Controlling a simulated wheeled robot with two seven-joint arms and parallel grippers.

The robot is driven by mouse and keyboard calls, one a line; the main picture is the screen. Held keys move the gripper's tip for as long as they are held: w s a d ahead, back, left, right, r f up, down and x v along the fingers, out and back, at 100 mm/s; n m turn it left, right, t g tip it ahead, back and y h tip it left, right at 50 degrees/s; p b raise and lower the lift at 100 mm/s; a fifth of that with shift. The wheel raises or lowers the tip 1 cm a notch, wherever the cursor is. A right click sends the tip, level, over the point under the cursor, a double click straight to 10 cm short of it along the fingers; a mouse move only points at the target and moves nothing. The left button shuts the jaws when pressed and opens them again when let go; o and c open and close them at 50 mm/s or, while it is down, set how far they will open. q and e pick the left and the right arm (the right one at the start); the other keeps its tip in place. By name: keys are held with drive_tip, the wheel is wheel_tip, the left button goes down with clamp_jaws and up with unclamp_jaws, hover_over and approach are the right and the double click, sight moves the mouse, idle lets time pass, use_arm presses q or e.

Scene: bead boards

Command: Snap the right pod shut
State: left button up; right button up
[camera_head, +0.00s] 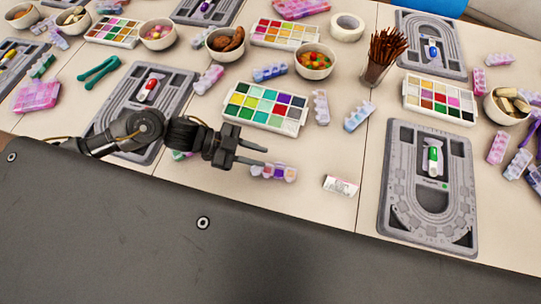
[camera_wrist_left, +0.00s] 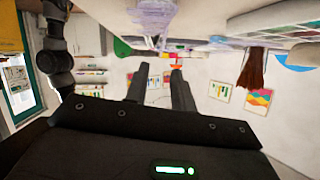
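A small pink-purple pod case (camera_head: 273,173) lies on the table just beyond the dark near edge. It has a row of small compartments, with purple and reddish colour showing in them. Its right pod (camera_head: 290,173) is at the right end; its lid is too small to judge. My left gripper (camera_head: 265,157) is just above and left of the case in the head view, fingers apart and pointing right, with nothing seen between them. In the left wrist view the two fingers (camera_wrist_left: 160,69) are also apart, and a blurred purple-white shape shows above them. My right gripper is not in view.
A paint-like colour tray (camera_head: 265,108) stands behind the case. A small white-pink packet (camera_head: 341,186) lies to its right, and a grey bead board (camera_head: 430,190) farther right. Other pod cases (camera_head: 320,107) lie behind. The table between case and packet is clear.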

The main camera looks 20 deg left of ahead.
sight(271, 167)
use_arm(q)
drive_tip(key=shift+x, duration=2.25)
clamp_jaws()
